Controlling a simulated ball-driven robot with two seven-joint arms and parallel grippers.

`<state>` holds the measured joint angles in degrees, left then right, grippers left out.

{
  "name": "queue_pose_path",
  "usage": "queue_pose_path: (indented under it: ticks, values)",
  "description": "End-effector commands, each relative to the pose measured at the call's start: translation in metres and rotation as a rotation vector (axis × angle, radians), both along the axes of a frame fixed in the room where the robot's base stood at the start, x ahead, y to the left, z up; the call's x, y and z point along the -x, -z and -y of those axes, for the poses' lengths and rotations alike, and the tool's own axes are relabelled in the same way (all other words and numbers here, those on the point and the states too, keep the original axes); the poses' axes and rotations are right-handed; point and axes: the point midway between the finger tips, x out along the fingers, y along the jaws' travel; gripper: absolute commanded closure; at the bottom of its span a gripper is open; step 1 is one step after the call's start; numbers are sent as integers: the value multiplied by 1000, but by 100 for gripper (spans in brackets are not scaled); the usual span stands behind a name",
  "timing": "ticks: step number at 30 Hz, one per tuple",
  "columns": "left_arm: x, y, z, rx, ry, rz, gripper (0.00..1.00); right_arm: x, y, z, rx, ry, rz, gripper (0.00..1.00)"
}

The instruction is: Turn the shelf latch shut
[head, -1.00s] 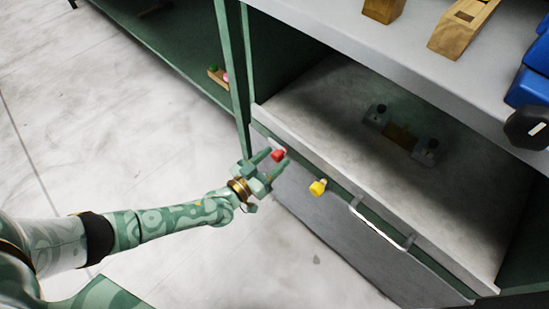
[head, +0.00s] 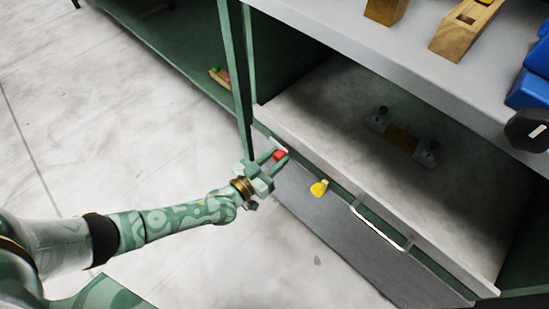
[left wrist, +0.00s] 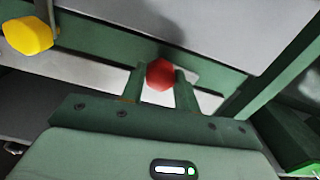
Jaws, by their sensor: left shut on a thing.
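A red knob (head: 279,155) sits on the front edge of the shelf unit, near its left post. My left gripper (head: 276,158) reaches it from the front left and is shut on it. In the left wrist view the red knob (left wrist: 160,74) shows between the two fingers of my left gripper (left wrist: 160,85). A yellow knob (head: 319,188) sits to the right on the same front edge; it also shows in the left wrist view (left wrist: 28,34). Which knob belongs to the latch I cannot tell. My right gripper is not in view.
A pale handle (head: 378,228) runs along the front, right of the yellow knob. A dark fixture with a wooden middle (head: 402,137) lies on the lower shelf. Wooden blocks (head: 464,28) and blue items stand above. The floor at left is clear.

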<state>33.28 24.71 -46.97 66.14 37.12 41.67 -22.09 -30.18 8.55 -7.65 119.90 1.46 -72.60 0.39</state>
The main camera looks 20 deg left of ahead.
Motion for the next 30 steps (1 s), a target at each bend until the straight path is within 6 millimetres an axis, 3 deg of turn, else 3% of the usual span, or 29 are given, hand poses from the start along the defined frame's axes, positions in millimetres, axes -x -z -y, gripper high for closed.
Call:
queue_pose_path:
  ticks: [9,18,30]
  values:
    - [1,-1,0,-241,-2,85,92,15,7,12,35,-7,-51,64]
    - [1,1,1,-511,-1,181,92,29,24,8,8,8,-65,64]
    - [2,3,1,-869,0,311,92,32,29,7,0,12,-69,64]
